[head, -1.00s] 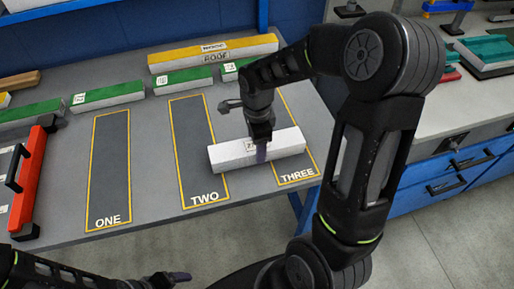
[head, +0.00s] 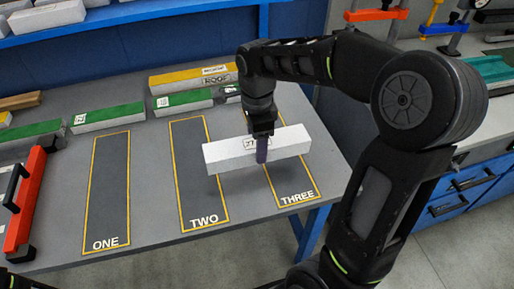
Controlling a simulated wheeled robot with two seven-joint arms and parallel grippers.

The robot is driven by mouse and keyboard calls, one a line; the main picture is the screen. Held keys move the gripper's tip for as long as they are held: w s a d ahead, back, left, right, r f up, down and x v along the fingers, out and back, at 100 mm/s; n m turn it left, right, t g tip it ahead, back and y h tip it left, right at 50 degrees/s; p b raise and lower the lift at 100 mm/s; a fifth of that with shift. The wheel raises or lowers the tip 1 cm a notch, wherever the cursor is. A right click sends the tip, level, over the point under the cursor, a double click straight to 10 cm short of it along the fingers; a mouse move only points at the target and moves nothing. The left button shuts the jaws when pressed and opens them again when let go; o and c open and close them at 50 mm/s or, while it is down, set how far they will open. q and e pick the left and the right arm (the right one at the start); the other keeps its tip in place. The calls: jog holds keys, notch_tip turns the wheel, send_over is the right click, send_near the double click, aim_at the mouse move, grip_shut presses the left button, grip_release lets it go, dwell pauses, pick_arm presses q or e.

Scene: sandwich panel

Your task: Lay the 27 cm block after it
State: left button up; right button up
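A long white block (head: 220,156) with a small label, whose number I cannot read surely, is in my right gripper (head: 261,150). The fingers are shut across its middle; the far finger is hidden. The block appears to be held above the table, crosswise over the zones marked TWO (head: 200,190) and THREE (head: 290,182). The zone marked ONE (head: 108,200) is bare, and the visible parts of TWO and THREE are also bare. My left gripper is out of view; only a bit of dark arm shows at the bottom left corner.
Green-topped blocks (head: 108,117) stand in a row behind the zones, with a yellow block marked ROOF (head: 190,80) behind them. A blue shelf (head: 130,22) with white blocks runs along the back.

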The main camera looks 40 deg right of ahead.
dwell(0.5)
jog(key=shift+w+a+n, duration=0.25)
jog(key=shift+w+n, duration=0.1)
jog(key=shift+n, duration=0.15)
jog(key=w+a+n, duration=0.9)
jog(key=a+n, duration=0.2)
jog(key=n, duration=0.9)
jog(key=shift+w+a+r+n, duration=0.2)
jog(key=shift+w+a+n, duration=0.2)
